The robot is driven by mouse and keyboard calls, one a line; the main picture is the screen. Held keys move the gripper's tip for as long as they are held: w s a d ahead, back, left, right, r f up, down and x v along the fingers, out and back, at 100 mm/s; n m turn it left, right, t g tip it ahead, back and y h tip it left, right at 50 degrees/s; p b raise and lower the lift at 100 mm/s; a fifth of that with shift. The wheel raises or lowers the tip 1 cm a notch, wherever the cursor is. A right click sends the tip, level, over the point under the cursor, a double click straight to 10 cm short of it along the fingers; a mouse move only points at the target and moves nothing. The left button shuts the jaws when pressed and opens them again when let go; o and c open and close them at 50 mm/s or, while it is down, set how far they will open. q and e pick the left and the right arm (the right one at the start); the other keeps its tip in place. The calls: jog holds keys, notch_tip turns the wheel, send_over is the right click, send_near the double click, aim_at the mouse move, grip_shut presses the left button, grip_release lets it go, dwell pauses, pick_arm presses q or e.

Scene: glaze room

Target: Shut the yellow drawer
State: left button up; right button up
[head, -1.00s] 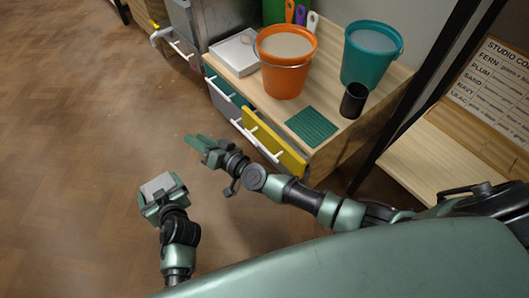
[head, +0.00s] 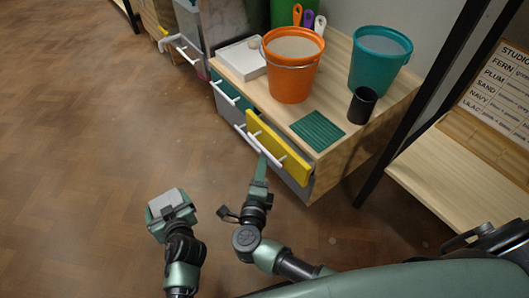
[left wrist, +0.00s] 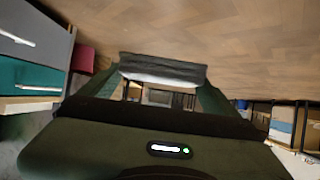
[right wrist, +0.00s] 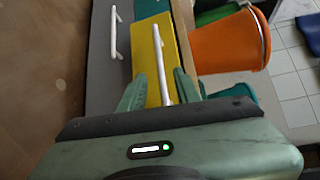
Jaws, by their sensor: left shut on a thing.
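The yellow drawer (head: 278,147) is in the low wooden cabinet, its front standing out a little from the cabinet face. Its white bar handle (head: 266,140) also shows in the right wrist view (right wrist: 158,58). My right gripper (head: 261,163) is at the handle's near end. In the right wrist view its fingers (right wrist: 163,92) are apart, one on each side of the handle; contact is unclear. My left gripper (head: 171,206) is shut on a grey block with a pale side (left wrist: 162,70), away from the cabinet over the floor.
On the cabinet top stand an orange bucket (head: 291,75), a teal bucket (head: 378,60), a black cup (head: 362,105), a white tray (head: 238,60) and a green ribbed mat (head: 317,131). A teal drawer (head: 230,94) is left of the yellow one. Floor in front is clear.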

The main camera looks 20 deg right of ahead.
aim_at(264, 148)
pick_arm(q)
notch_tip(264, 148, down, 4)
jog(key=b, duration=0.3)
pick_arm(e)
jog(key=x, duration=0.8)
jog(key=shift+w, duration=0.25)
pick_arm(q)
jog(key=shift+f, duration=0.1)
pick_arm(e)
grip_shut()
jog(key=shift+f, duration=0.1)
dwell(0.3)
